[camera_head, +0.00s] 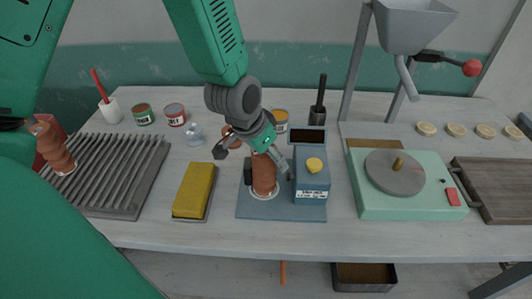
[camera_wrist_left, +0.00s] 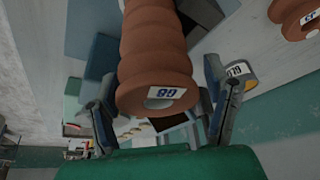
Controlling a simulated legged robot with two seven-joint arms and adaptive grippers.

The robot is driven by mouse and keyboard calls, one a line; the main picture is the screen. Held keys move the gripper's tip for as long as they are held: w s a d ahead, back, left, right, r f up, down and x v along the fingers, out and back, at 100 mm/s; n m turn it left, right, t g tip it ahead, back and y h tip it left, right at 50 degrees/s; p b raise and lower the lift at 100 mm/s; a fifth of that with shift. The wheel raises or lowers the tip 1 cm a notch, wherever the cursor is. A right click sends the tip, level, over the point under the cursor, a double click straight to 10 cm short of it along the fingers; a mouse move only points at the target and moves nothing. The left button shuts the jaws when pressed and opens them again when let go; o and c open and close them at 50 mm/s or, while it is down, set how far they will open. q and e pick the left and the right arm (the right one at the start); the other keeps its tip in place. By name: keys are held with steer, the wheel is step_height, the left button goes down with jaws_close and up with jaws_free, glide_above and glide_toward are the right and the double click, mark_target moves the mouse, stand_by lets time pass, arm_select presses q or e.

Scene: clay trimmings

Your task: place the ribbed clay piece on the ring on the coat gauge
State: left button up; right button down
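A ribbed brown clay piece (camera_head: 264,176) stands upright on the pale ring on the blue coat gauge (camera_head: 312,208). My left gripper (camera_head: 250,160) is at its upper part, with fingers spread to either side. In the left wrist view the piece (camera_wrist_left: 155,55), with a G8 label on its end, is between the left gripper's fingers (camera_wrist_left: 163,75), with visible gaps beside it. Another ribbed piece (camera_head: 56,148) stands at the left on the ridged rack. A labelled brown piece (camera_wrist_left: 295,15) also shows at the wrist view's edge. My right gripper is not in view.
A yellow sponge block (camera_head: 194,190) lies left of the gauge. A green turntable unit (camera_head: 400,205) stands to its right. Cans (camera_head: 175,114) and a glass jar (camera_head: 195,135) stand behind. The ridged rack (camera_head: 115,180) fills the left side. A hopper (camera_head: 412,25) stands at the back.

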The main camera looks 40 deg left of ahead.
arm_select(q)
steer(key=d+v, duration=0.1)
steer(key=v, duration=1.1)
steer(key=shift+s+a+p, duration=0.2)
steer(key=shift+a+p, duration=0.2)
steer(key=shift+a, duration=0.35)
steer(key=shift+f, duration=0.1)
